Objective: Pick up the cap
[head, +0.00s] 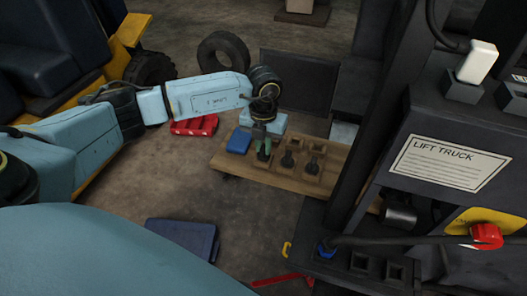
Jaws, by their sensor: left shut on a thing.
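My left gripper (264,150) reaches down over a low wooden bench (232,164). Its greenish fingers are shut on a small dark piece, which I take to be the cap (263,156), at the leftmost of three square wooden holders. The fingers and wrist hide much of the cap. It is too small to tell whether it still touches its holder. My right gripper is not in view.
A blue box (238,140) lies on the bench left of my gripper. The forklift's dark body with a "LIFT TRUCK" plate (450,162) stands close on the right. A red case (194,126), a tyre (222,53) and a dark blue box (182,239) are on the floor.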

